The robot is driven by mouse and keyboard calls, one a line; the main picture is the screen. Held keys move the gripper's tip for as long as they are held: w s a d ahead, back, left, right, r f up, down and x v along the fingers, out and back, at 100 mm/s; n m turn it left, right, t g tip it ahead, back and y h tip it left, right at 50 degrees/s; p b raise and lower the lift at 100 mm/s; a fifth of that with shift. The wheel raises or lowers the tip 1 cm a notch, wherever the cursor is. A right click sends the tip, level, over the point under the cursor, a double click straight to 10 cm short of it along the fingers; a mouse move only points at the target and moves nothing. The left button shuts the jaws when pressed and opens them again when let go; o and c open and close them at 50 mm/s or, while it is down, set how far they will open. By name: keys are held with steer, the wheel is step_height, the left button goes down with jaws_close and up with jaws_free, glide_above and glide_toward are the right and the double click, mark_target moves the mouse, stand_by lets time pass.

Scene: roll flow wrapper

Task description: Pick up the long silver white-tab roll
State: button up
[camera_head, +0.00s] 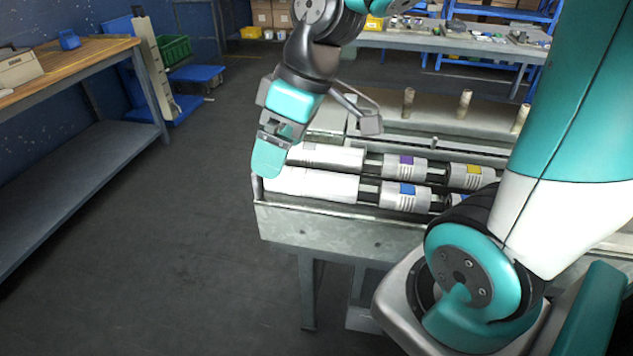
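Two long pale silver-white rolls lie at the left end of the metal tray (330,222), one in the back row (335,155) and one in the front row (312,184). Which of them bears a white tab is too small to tell. My gripper (268,160), with teal fingers, points down at the tray's left end, over or beside the left ends of these rolls. It hides part of those ends. I see the fingers side-on, so their gap is hidden, and I cannot tell whether they touch a roll.
Shorter rolls with purple (405,162), blue (407,190) and yellow (472,170) tabs lie further right in the tray. Upright pegs (408,102) stand on the surface behind. A wooden-topped workbench (75,62) is at left, with open floor between. My arm hides the tray's right part.

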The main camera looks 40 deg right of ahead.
steer(key=w+d+f+t, duration=0.1)
steer(key=w+d+f, duration=0.15)
steer(key=d, duration=0.25)
steer(key=w+d+f, duration=0.1)
steer(key=w+d, duration=0.2)
steer(key=d, duration=0.3)
steer(key=h+b, duration=0.1)
glide_toward(314, 173)
steer(key=shift+t, duration=0.4)
steer(key=x, duration=0.3)
steer(key=s+x, duration=0.1)
steer(key=x, duration=0.1)
steer(key=shift+d+f, duration=0.15)
steer(key=shift+f, duration=0.4)
steer(key=shift+w+x, duration=0.2)
steer(key=shift+x, duration=2.85)
steer(key=shift+r, duration=0.1)
steer(key=shift+c, duration=0.5)
steer(key=c, duration=1.5)
steer(key=shift+o, duration=0.2)
steer(key=shift+r, duration=0.1)
